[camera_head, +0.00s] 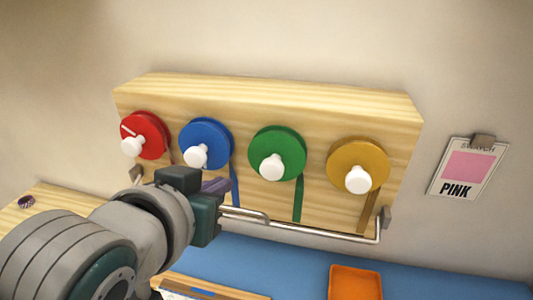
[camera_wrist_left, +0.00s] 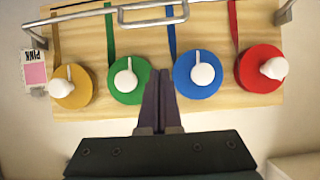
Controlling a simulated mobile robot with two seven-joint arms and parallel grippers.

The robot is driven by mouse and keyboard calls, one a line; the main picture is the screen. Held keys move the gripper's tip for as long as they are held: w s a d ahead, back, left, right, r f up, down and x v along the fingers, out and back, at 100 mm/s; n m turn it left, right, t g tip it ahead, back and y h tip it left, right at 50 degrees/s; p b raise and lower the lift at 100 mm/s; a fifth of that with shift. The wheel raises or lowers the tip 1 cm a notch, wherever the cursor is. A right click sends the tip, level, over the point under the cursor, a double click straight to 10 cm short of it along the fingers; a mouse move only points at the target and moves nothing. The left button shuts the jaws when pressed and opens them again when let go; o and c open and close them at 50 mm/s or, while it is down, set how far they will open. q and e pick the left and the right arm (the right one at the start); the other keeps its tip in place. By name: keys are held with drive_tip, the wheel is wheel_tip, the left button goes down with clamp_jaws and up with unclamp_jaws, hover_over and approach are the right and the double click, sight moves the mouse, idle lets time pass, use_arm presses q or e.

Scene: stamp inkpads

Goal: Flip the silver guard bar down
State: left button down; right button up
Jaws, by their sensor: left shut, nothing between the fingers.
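The silver guard bar (camera_head: 330,234) runs along the lower front of the wooden board, below the coloured discs. A small U-shaped handle (camera_head: 252,214) sits at its middle. The bar crosses the top of the left wrist view (camera_wrist_left: 85,15), where the board appears upside down. My left gripper (camera_head: 221,185) is shut and empty, in front of the board near the blue disc. In the left wrist view its fingers (camera_wrist_left: 158,76) are together between the green and blue discs, apart from the bar. My left arm hides the bar's left part in the head view.
The board holds red (camera_head: 152,132), blue (camera_head: 214,138), green (camera_head: 283,146) and yellow (camera_head: 360,158) discs with white knobs and hanging ribbons. A pink swatch card (camera_head: 469,166) hangs right. An orange tray (camera_head: 355,285) stands on the blue mat (camera_head: 285,262).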

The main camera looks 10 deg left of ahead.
use_arm(q)
wheel_tip(320, 180, down, 6)
drive_tip(key=w, duration=0.2)
drive_tip(key=shift+w, duration=0.35)
